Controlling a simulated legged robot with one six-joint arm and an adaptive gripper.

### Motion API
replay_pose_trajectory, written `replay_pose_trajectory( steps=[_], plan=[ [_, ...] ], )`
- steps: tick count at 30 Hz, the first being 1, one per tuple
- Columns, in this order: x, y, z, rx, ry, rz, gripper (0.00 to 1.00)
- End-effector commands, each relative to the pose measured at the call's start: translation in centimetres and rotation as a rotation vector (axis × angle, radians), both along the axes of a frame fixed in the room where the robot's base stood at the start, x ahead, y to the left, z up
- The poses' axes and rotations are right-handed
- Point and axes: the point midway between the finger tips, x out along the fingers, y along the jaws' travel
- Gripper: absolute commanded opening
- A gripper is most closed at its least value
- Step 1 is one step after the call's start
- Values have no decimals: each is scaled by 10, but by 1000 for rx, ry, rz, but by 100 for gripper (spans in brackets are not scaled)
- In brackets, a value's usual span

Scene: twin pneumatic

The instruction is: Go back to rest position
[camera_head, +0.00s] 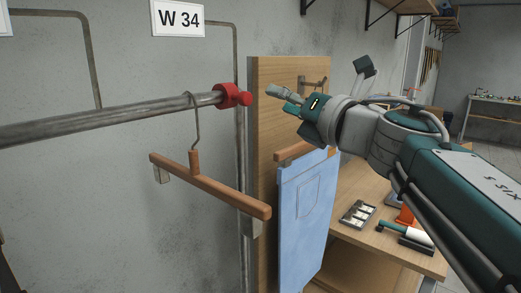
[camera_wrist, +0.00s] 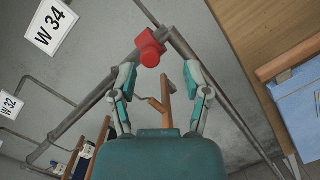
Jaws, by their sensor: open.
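My gripper (camera_head: 277,97) is raised in front of the wooden board, just right of the red end cap in the head view. In the wrist view my gripper (camera_wrist: 157,80) shows two fingers spread apart with nothing held between them. The red end cap (camera_head: 233,95) sits on a horizontal metal pipe (camera_head: 110,120); the cap also shows in the wrist view (camera_wrist: 150,50), beyond the fingertips. A wooden hanger (camera_head: 210,185) hangs from the pipe by its hook, close to the cap. It is partly visible between the fingers in the wrist view (camera_wrist: 164,100).
A wooden board (camera_head: 262,130) stands behind my gripper with a blue garment (camera_head: 307,215) hanging by it. A wooden table (camera_head: 375,238) at the right holds a metal tray (camera_head: 357,214) and tools. A W 34 sign (camera_head: 178,17) is on the wall. Open floor lies at far right.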

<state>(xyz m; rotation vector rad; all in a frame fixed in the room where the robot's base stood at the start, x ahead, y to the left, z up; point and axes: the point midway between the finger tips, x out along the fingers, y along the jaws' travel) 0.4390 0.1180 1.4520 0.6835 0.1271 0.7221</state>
Motion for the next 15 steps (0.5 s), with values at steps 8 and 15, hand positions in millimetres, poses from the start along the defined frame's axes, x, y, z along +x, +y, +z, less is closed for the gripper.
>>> replay_pose_trajectory(
  steps=[8,15],
  plan=[
    [-1,-86,-43,719,347,-405,62],
    [-39,-143,-150,1325,706,-761,62]
  ],
)
